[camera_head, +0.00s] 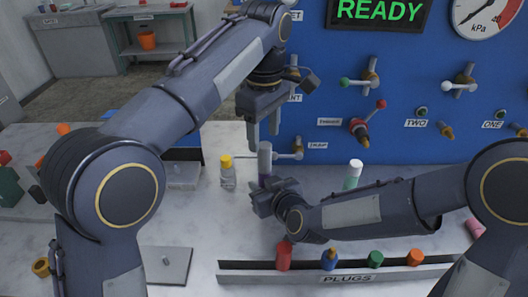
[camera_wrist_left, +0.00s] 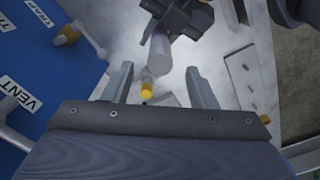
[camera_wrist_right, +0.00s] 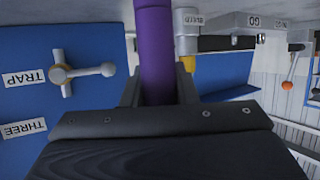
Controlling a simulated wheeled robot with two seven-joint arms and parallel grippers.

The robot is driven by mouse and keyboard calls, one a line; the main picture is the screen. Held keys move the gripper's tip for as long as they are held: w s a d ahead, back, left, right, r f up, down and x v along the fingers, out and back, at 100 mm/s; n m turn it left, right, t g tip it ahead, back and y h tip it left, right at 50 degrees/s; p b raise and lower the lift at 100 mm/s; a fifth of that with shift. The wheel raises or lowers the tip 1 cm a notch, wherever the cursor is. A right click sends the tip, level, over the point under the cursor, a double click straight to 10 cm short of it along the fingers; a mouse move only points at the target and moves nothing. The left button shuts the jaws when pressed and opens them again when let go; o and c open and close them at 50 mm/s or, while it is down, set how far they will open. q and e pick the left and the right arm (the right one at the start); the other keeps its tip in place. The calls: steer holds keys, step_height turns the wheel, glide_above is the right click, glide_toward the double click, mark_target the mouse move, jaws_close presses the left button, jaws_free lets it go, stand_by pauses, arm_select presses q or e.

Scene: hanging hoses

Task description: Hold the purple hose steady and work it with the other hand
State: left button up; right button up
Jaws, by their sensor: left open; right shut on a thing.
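The purple hose (camera_wrist_right: 157,50) runs between the fingers of my right gripper (camera_wrist_right: 158,92) in the right wrist view, and these are shut on it. In the head view my right gripper (camera_head: 268,197) is low over the bench, with the hose's pale grey end (camera_head: 265,160) upright above it. My left gripper (camera_head: 263,133) is open and points down just above that end. In the left wrist view the pale end (camera_wrist_left: 160,52) lies ahead of the parted fingers of my left gripper (camera_wrist_left: 160,88), not gripped. The rest of the hose is mostly hidden by my right gripper.
A yellow-capped bottle (camera_head: 228,173) stands just left of the hose. The blue panel (camera_head: 320,90) with valves stands behind. A rack of coloured plugs (camera_head: 330,270) lies in front. A white-and-green bottle (camera_head: 352,175) stands right of my right gripper. A grey plate (camera_head: 165,264) lies front left.

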mark_target(264, 144)
arm_select(q)
step_height(264, 144, down, 7)
steer(key=shift+f, duration=0.2)
stand_by(0.3)
steer(key=c, duration=1.1)
steer(key=shift+r, duration=0.8)
steer(key=shift+r, duration=2.45)
steer(key=shift+r, duration=0.1)
steer(key=shift+r, duration=1.4)
